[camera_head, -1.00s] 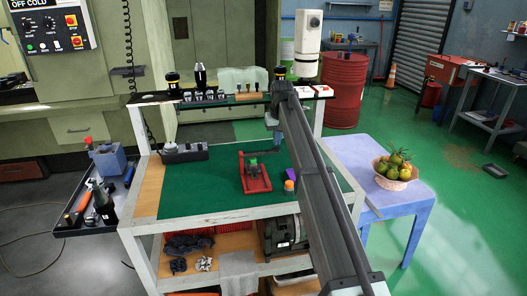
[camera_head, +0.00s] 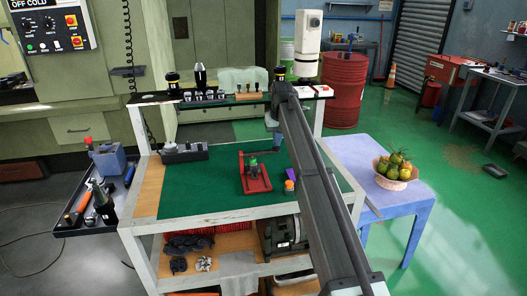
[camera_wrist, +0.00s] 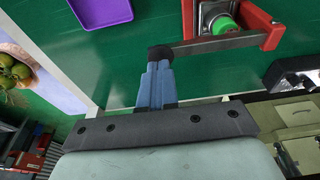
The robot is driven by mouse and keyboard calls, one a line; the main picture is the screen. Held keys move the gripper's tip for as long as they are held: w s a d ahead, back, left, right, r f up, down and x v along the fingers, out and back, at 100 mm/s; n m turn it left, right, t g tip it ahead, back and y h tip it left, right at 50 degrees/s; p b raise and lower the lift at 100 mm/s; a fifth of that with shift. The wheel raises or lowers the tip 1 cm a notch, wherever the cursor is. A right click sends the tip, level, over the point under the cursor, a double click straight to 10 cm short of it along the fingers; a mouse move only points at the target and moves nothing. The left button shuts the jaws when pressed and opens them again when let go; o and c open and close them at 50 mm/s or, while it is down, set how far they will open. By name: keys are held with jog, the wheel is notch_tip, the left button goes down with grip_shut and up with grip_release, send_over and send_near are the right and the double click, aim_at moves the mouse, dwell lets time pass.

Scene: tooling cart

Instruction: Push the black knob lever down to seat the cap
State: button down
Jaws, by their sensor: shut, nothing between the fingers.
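The red fixture (camera_head: 255,180) stands on the green mat, with a green cap (camera_head: 253,162) in its middle. In the wrist view, the red frame (camera_wrist: 270,28) and green cap (camera_wrist: 222,25) are at the top right. A grey lever (camera_wrist: 215,44) runs left from the frame to a black knob (camera_wrist: 160,52). My gripper (camera_wrist: 158,68) has its blue fingers shut and empty, with their tips right at the knob. I cannot tell whether they touch it. In the head view my arm partly hides the gripper and lever end.
A purple tray (camera_wrist: 100,12) lies on the mat near the fixture. A grey block (camera_head: 184,152) sits at the mat's back left. A shelf (camera_head: 225,98) with tool holders crosses behind. A fruit basket (camera_head: 393,174) stands on the blue table at right. The mat's left part is clear.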

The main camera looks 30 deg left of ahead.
aim_at(277, 149)
jog(key=shift+f, duration=2.1)
dwell(1.6)
jog(key=shift+r, duration=4.1)
